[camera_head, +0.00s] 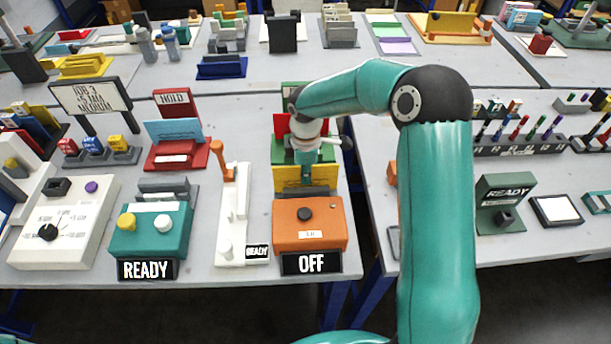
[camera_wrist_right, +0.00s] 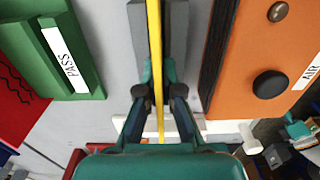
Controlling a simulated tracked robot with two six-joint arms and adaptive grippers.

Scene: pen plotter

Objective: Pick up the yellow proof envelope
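The yellow proof envelope (camera_head: 300,178) stands upright in a grey slotted holder (camera_head: 305,192) behind the orange box, in the head view. In the right wrist view the envelope (camera_wrist_right: 154,45) shows edge-on as a thin yellow strip, with the grey holder (camera_wrist_right: 178,40) around it. My right gripper (camera_wrist_right: 157,75) has its fingers close in on both sides of the envelope and looks shut on it. In the head view the right gripper (camera_head: 307,153) is over the envelope's top and partly hidden by its own wrist. My left gripper is not in view.
A green "PASS" block (camera_wrist_right: 72,55) and a red piece (camera_wrist_right: 22,105) lie on the other side. A white stand (camera_head: 234,205) is to the left.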

